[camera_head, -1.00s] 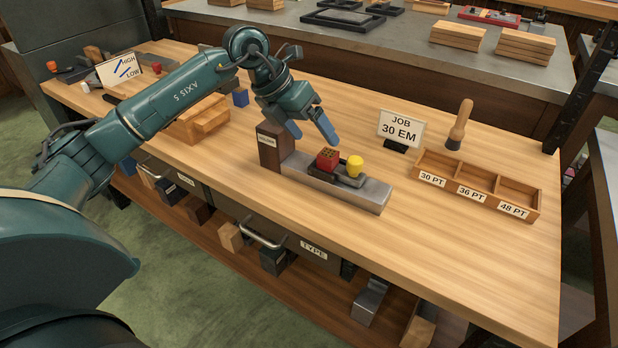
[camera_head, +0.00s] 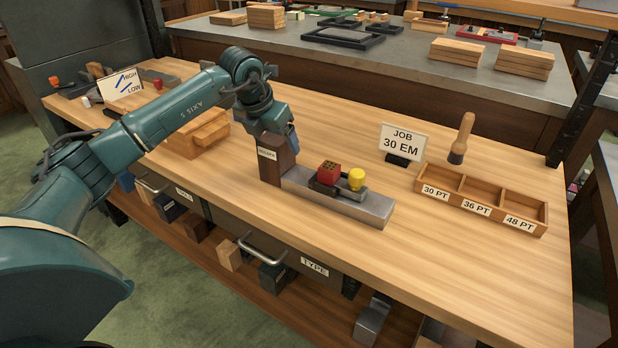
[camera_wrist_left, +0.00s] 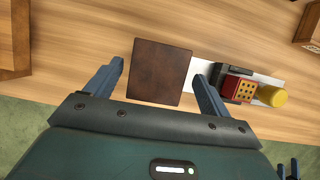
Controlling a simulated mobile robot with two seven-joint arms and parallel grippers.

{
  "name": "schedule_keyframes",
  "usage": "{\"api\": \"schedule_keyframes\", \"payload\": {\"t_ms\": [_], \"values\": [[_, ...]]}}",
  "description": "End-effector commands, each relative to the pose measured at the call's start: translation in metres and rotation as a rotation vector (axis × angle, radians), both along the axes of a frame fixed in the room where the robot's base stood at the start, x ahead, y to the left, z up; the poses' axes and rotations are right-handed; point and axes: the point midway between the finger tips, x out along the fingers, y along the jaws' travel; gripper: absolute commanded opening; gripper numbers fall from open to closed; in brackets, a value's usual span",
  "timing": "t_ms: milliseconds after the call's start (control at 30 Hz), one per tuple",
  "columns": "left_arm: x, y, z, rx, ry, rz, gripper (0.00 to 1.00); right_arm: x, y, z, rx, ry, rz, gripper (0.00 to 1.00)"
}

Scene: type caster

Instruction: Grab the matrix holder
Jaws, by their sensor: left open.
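The matrix holder (camera_head: 275,165) looks to be the dark brown upright block with a small label, at the left end of a grey metal bar (camera_head: 365,206) on the bench. My left gripper (camera_head: 279,137) is over its top. In the left wrist view the gripper (camera_wrist_left: 163,78) is open, with one blue finger on each side of the block's square top (camera_wrist_left: 160,72). Gaps show on both sides, so I see no grip. In the head view the gripper hides part of the block's top.
A job sign (camera_head: 403,140) and a three-compartment tray (camera_head: 482,200) stand farther right.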

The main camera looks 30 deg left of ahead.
Motion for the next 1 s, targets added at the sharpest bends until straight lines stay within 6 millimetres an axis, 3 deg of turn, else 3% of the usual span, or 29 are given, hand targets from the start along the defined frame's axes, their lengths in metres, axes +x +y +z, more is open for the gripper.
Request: {"api": "schedule_keyframes", "payload": {"t_ms": [200, 500, 1000], "values": [[0.013, 0.002, -0.029, -0.001, 0.003, 0.000, 0.82, 0.000, -0.001, 0.000, -0.002, -0.010, -0.002, 0.52], [0.015, 0.003, -0.032, 0.000, 0.000, 0.000, 0.82, -0.001, -0.002, 0.004, -0.001, -0.015, -0.003, 0.52], [0.015, 0.003, -0.032, 0.000, 0.000, 0.000, 0.41, -0.003, -0.002, 0.000, -0.002, -0.003, -0.003, 0.52]]}}
